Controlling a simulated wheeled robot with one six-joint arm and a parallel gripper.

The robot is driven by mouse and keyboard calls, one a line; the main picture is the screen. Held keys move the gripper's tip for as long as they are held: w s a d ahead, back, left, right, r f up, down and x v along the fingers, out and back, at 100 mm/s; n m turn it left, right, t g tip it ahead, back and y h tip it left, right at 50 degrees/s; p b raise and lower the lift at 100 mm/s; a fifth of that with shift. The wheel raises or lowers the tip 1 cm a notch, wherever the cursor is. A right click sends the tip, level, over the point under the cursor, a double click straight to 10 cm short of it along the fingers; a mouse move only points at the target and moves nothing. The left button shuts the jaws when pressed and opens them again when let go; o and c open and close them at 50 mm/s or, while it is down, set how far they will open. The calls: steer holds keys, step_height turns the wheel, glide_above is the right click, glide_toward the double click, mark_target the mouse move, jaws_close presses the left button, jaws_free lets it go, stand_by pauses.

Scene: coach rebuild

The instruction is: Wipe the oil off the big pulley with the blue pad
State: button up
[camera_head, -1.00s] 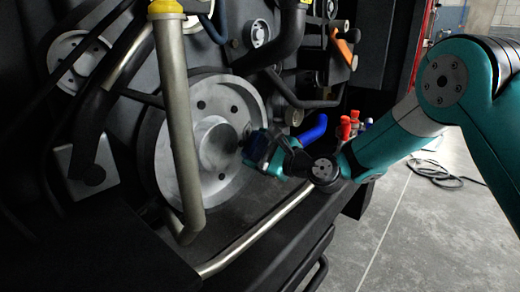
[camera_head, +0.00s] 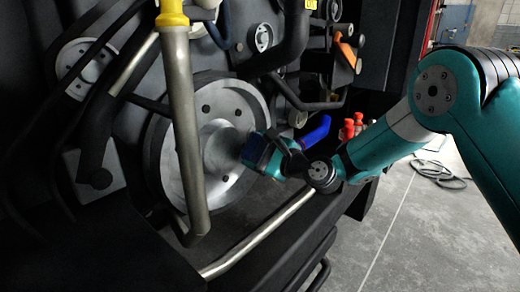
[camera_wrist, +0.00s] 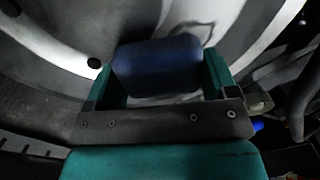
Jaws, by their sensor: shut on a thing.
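The big pulley (camera_head: 230,104) is a grey metal wheel with bolt holes and a protruding hub, upright in the engine bay. My gripper (camera_head: 262,152) is at the right side of its hub. It is shut on the blue pad (camera_head: 254,149), which faces the pulley. In the wrist view the dark blue pad (camera_wrist: 158,65) sits between my teal fingers, in front of the pulley's face (camera_wrist: 228,22). Whether the pad touches the metal I cannot tell. A dark smear shows on the hub beside the pad; the pad hides part of that area.
A vertical metal pipe (camera_head: 180,130) with a yellow top crosses in front of the pulley's left part. A metal rail (camera_head: 262,232) runs below. A blue hose end (camera_head: 315,130) and red-capped things (camera_head: 350,128) are close to my wrist. Open floor lies at right.

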mark_target(267, 145)
steer(key=shift+w+a, duration=0.1)
steer(key=shift+a, duration=0.05)
steer(key=shift+w+d+p, duration=0.4)
steer(key=shift+w+d, duration=0.9)
steer(key=shift+w, duration=0.25)
steer(key=shift+r, duration=0.1)
steer(key=shift+a+p, duration=0.1)
steer(key=shift+p, duration=0.25)
